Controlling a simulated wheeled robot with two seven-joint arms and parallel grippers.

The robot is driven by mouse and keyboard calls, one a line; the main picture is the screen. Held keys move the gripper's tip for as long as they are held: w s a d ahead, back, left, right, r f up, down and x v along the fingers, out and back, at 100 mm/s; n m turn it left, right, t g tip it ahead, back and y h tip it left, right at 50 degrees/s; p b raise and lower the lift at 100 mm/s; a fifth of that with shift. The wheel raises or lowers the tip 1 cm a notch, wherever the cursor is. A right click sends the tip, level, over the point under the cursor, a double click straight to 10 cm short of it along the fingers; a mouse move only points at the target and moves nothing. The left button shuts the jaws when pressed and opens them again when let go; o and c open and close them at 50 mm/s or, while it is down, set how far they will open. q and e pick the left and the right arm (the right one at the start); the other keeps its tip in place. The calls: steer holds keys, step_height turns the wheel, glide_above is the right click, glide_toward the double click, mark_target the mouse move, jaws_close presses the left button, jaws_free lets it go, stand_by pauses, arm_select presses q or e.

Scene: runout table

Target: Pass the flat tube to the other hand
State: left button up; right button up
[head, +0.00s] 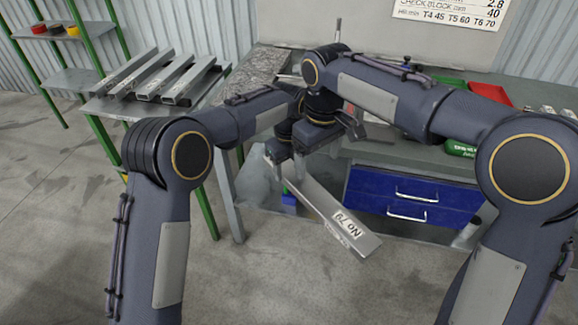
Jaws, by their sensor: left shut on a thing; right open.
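The flat tube (318,212) is a long grey metal piece with a white "No 79" label near its lower end. It hangs tilted in the air, running from upper left to lower right. My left gripper (284,168) is shut on its upper end. My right gripper (345,138) is open, close above and to the right of the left gripper. The arms partly hide its fingers, and I see no contact between it and the tube.
A grey workbench (400,152) with blue drawers (405,197) stands behind the tube. Red and green trays (490,93) lie on it at right. A green rack (97,150) at left has a shelf with several similar metal tubes (190,80). The floor at front is clear.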

steer(key=s+d+m+t+y, duration=0.3)
steer(key=s+d+m, duration=0.3)
steer(key=s+d, duration=1)
steer(key=s+f+m+t, duration=0.2)
steer(key=s+f+m, duration=0.1)
steer(key=s, duration=0.6)
steer(key=shift+a+f+m+t+y, duration=0.3)
steer(key=shift+a+f+y, duration=0.1)
steer(key=shift+a+f, duration=0.1)
